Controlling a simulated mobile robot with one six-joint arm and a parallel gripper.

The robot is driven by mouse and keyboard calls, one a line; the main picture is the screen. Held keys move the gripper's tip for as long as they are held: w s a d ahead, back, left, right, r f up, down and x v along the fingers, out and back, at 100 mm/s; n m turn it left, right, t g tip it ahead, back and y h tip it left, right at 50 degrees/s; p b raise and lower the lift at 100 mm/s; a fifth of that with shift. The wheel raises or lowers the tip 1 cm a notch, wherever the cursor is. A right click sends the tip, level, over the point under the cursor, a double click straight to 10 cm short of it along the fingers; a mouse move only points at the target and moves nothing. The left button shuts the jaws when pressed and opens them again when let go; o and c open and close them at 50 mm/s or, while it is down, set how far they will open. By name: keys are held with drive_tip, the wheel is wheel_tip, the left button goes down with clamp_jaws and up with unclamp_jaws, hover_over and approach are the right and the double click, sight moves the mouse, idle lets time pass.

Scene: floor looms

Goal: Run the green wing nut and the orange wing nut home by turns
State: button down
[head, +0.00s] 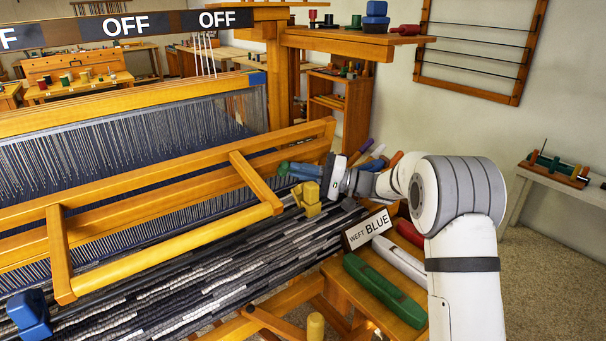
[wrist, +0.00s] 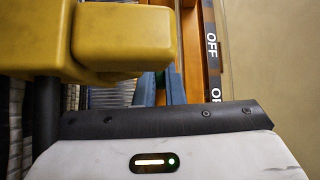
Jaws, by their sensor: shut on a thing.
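I cannot pick out a green or an orange wing nut by shape in either view. My gripper (head: 324,186) is at the right end of the loom's front beam, shut on a yellow blocky piece (head: 308,203). In the wrist view the yellow piece (wrist: 125,38) fills the upper left, close to the camera. The jaw tips are mostly hidden behind it. Blue pieces (head: 301,170) lie just behind my gripper in the head view.
The loom's wooden frame (head: 160,262) and striped cloth lie to the left. A blue block (head: 30,312) sits at lower left. A "WEFT: BLUE" sign (head: 367,229) and a green shuttle (head: 385,290) are on the bench below my arm. Open floor is at lower right.

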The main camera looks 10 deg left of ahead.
drive_tip(key=shift+s+a, duration=0.1)
drive_tip(key=shift+a, duration=0.05)
drive_tip(key=c, duration=1.5)
unclamp_jaws()
drive_tip(key=shift+a, duration=0.1)
drive_tip(key=shift+d, duration=0.2)
drive_tip(key=d, duration=0.5)
drive_tip(key=d+f, duration=0.1)
drive_tip(key=d, duration=0.1)
drive_tip(key=shift+d+f, duration=0.1)
drive_tip(key=shift+d, duration=0.15)
